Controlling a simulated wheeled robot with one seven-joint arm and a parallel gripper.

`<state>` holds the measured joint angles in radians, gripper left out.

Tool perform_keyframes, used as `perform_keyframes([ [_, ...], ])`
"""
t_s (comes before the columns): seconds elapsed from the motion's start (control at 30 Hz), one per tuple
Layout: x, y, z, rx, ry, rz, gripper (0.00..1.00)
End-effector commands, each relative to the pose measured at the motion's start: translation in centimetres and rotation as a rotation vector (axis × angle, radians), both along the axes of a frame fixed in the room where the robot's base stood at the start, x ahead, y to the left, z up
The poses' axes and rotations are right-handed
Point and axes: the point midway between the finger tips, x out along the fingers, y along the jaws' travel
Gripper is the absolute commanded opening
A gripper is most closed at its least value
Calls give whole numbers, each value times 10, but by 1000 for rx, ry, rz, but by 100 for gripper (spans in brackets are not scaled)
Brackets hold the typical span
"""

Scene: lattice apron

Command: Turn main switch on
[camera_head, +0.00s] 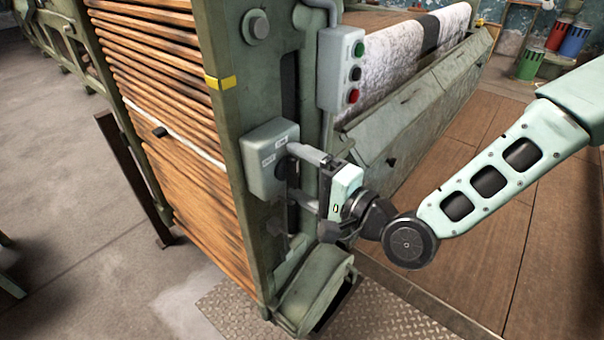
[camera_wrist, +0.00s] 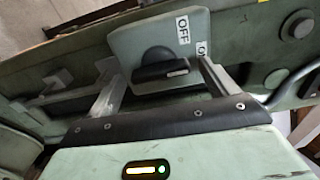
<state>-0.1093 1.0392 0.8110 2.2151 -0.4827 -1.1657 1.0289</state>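The main switch is a grey-green box (camera_head: 262,178) on the side of the green machine frame. In the wrist view the box (camera_wrist: 135,42) carries a black rotary knob (camera_wrist: 160,69), its bar pointing right in the picture, with a pale mark at the tip. An OFF label (camera_wrist: 183,29) sits above the knob to the right. A second label (camera_wrist: 202,48) is mostly hidden behind the right finger. My gripper (camera_head: 297,172) is in front of the box; in the wrist view my gripper (camera_wrist: 160,74) is open, one finger on each side of the knob. I cannot tell whether either finger touches it.
A grey button box (camera_head: 341,68) with green, black and red buttons hangs above my gripper. Green covers and a white roll (camera_head: 400,50) lie behind. A rounded green guard (camera_head: 312,290) is below. Wooden slats (camera_head: 165,80) fill the left side; open floor lies beyond.

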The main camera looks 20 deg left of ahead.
Motion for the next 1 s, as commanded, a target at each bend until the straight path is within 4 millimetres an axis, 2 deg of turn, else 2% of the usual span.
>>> perform_keyframes([
  [0.33, 0, 0, 0, 0, -2, 0, 85],
  [0.47, -2, -6, 0, -1, -2, -1, 85],
  [0.67, -14, -37, 0, -2, 0, -2, 85],
  [1.0, -45, -112, -1, -2, 3, -3, 85],
])
